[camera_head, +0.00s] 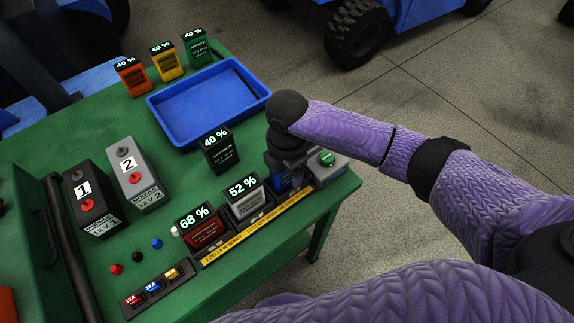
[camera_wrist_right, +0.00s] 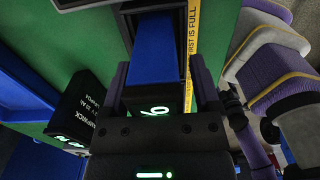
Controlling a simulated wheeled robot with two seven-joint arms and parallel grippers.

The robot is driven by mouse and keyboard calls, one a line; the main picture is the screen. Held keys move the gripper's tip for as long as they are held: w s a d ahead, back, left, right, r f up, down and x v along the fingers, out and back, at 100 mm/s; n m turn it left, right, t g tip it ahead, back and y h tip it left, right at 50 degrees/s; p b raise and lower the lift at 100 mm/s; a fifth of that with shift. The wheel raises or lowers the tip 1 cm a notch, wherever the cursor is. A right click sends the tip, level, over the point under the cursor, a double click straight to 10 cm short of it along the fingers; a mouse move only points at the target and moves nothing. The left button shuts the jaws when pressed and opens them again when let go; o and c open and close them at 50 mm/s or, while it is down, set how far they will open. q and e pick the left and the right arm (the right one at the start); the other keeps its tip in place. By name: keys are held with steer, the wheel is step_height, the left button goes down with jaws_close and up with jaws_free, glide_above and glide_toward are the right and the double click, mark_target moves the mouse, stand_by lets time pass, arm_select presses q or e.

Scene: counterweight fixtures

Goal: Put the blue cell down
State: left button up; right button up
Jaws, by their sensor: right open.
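The blue cell (camera_head: 283,183) stands at the right end of the row along the yellow-striped strip (camera_head: 255,226), mostly hidden under my right gripper (camera_head: 290,158) in the head view. In the right wrist view, the blue cell (camera_wrist_right: 156,50) lies between the two fingers of my right gripper (camera_wrist_right: 160,72), with its lit display close to the palm. The fingers are open around it. Whether its base is fully seated is hidden. My left gripper is not in view.
A red cell (camera_head: 202,228) and a grey cell (camera_head: 244,197) stand in the same row. A black cell (camera_head: 219,151) stands behind, near an empty blue tray (camera_head: 208,103).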

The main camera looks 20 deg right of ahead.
steer(key=shift+r, duration=0.1)
step_height(320, 180, up, 11)
steer(key=p, duration=0.4)
steer(key=shift+r, duration=0.6)
